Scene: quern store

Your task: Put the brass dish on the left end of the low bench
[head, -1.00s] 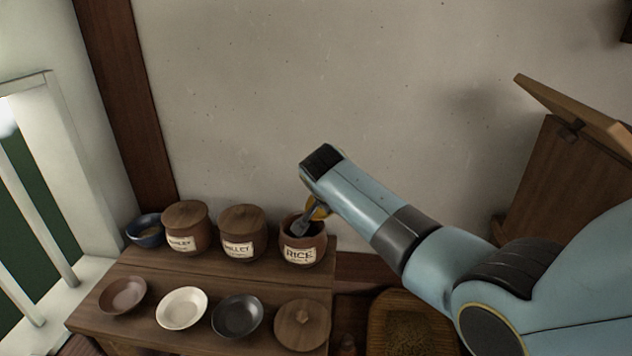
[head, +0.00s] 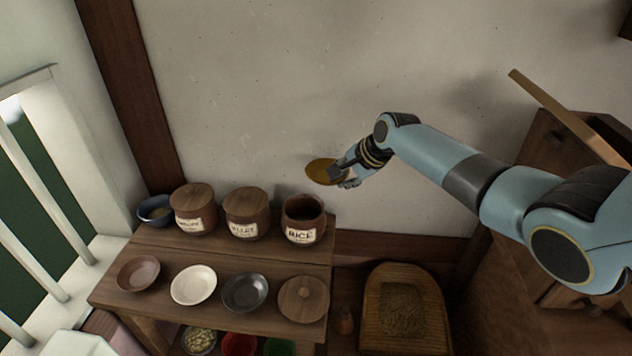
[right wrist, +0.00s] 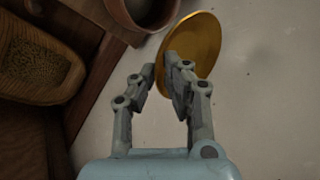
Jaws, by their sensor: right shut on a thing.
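The brass dish (head: 322,171) is golden and round. It is held up in front of the pale wall, above and a little right of the rice jar, and it also shows in the right wrist view (right wrist: 207,45). My right gripper (head: 341,173) is shut on the dish's rim at its right side in the head view; the fingers (right wrist: 160,68) also show in the right wrist view. The low wooden bench (head: 262,257) is stepped. At its left end stand a blue bowl (head: 154,211) on the upper step and a brown dish (head: 138,273) on the lower step. My left gripper is not in view.
Two lidded jars (head: 193,209) (head: 246,213) and an open jar labelled RICE (head: 303,219) line the upper step. A white dish (head: 193,285), a dark dish (head: 244,292) and a wooden lid (head: 303,299) fill the lower step. A wooden tray (head: 373,333) of grain stands to the right.

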